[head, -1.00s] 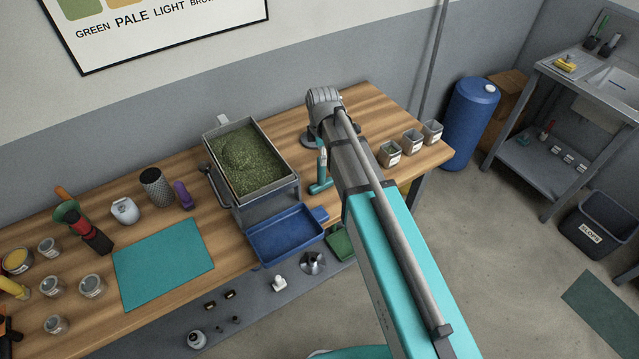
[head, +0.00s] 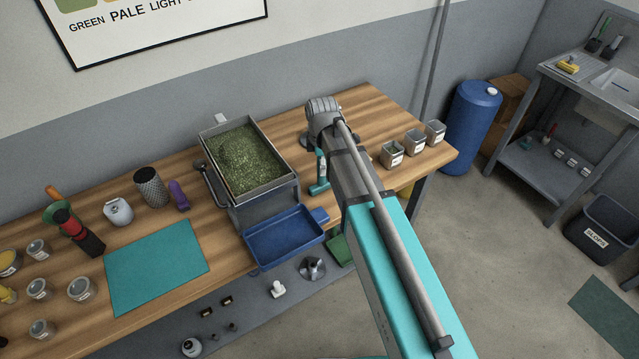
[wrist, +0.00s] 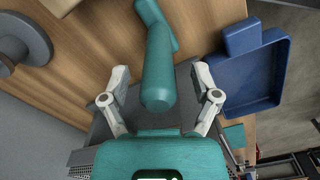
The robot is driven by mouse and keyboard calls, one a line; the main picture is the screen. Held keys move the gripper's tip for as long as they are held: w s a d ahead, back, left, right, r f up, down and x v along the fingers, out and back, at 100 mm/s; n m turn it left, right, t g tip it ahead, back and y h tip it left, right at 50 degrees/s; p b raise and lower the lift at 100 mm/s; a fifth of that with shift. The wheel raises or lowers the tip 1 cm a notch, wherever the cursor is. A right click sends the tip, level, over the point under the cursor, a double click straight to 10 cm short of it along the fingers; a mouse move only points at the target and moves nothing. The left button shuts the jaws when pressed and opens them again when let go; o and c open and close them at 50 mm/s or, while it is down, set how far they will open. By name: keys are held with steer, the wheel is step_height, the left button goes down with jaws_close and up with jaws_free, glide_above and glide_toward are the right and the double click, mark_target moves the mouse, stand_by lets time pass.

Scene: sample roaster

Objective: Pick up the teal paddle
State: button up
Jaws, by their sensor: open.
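The teal paddle (head: 321,172) shows in the head view just left of my arm, at the right of the roaster, partly hidden by the arm. In the wrist view the paddle (wrist: 159,70) stretches from the top edge to the middle, its near rounded end towards me. My gripper (wrist: 161,74) is open, with one finger on each side of the paddle and a visible gap on both sides. I cannot tell how far in depth the paddle sits between the fingers.
A roaster tray of green beans (head: 250,158) and a blue tray (head: 285,237) stand left of the paddle. The blue tray (wrist: 252,80) is right in the wrist view. A grey round base (wrist: 22,50) is at upper left. Several small tins (head: 415,141) stand right of my arm.

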jaws_close()
stand_by(0.5)
steer(key=shift+r, duration=0.1)
step_height(320, 180, up, 3)
steer(key=p, duration=0.2)
steer(key=shift+f+p, duration=0.2)
steer(key=shift+p, duration=0.15)
steer(key=s+d+r+p, duration=0.3)
steer(key=s+r+p, duration=0.7)
steer(key=s, duration=0.3)
steer(key=shift+s+d, duration=0.2)
steer(key=shift+s, duration=0.1)
